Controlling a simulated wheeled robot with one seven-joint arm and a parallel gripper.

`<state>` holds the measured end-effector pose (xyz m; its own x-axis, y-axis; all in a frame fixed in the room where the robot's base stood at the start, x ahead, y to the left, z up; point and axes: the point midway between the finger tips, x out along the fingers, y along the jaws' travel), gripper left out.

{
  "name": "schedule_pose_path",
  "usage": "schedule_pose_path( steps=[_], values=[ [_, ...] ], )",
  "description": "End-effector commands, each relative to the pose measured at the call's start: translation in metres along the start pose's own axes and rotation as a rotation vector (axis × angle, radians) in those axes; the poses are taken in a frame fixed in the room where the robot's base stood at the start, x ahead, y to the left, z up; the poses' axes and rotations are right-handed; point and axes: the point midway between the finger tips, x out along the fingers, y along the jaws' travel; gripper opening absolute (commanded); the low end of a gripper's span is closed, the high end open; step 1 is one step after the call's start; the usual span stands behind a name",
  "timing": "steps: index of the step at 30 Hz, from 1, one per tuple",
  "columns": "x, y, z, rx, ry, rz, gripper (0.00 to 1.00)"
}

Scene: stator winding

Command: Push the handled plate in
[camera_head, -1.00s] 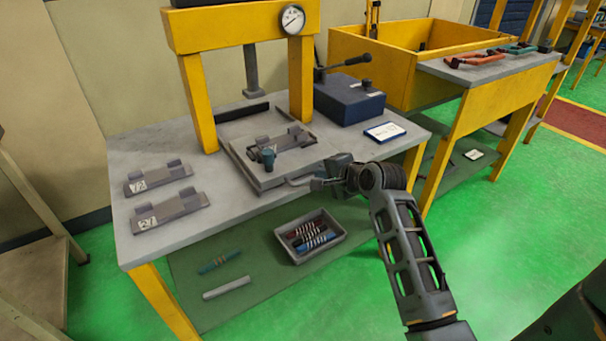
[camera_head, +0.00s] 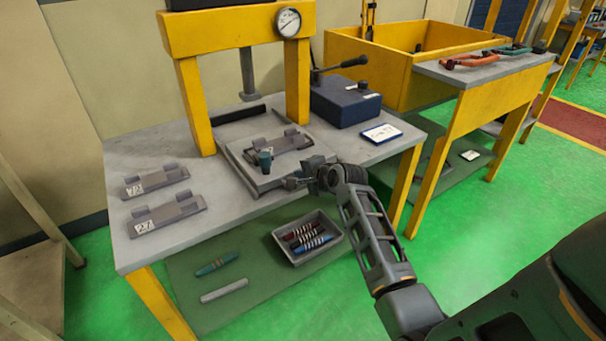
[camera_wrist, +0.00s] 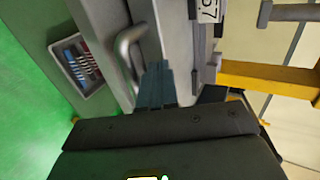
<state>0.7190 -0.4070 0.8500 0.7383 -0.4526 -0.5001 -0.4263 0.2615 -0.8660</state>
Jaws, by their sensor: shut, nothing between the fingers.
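The handled plate (camera_head: 262,181) is a flat grey plate on the bench under the yellow press, its front part out toward the bench's front edge. It carries a grey fixture (camera_head: 283,143) and a small teal upright piece (camera_head: 264,160). Its curved metal handle (camera_wrist: 127,50) shows in the wrist view, on the plate's front side; my gripper largely hides it in the head view. My gripper (camera_head: 296,182) is shut and empty at the plate's front edge. In the wrist view its fingertips (camera_wrist: 157,68) are beside the handle, against or just over the front edge; contact is unclear.
The yellow press frame (camera_head: 237,22) with its ram (camera_head: 248,75) stands over the plate. A blue box with a lever (camera_head: 346,101) and a white card (camera_head: 382,133) are to the right. Two grey fixtures (camera_head: 167,214) lie left. A parts tray (camera_head: 307,238) sits on the shelf below.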

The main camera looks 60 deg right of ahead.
Motion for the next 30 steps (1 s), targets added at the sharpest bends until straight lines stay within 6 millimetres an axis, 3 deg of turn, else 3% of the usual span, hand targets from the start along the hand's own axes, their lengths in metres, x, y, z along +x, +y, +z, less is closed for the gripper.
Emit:
schedule_pose_path(
  steps=[5, 11, 30],
  values=[
    [0.002, -0.001, 0.0, 0.0, 0.0, 0.0, 0.0],
    [0.021, -0.012, 0.0, -0.001, -0.001, -0.002, 0.0],
    [0.146, -0.08, 0.001, 0.0, -0.001, -0.002, 0.0]
  ],
)
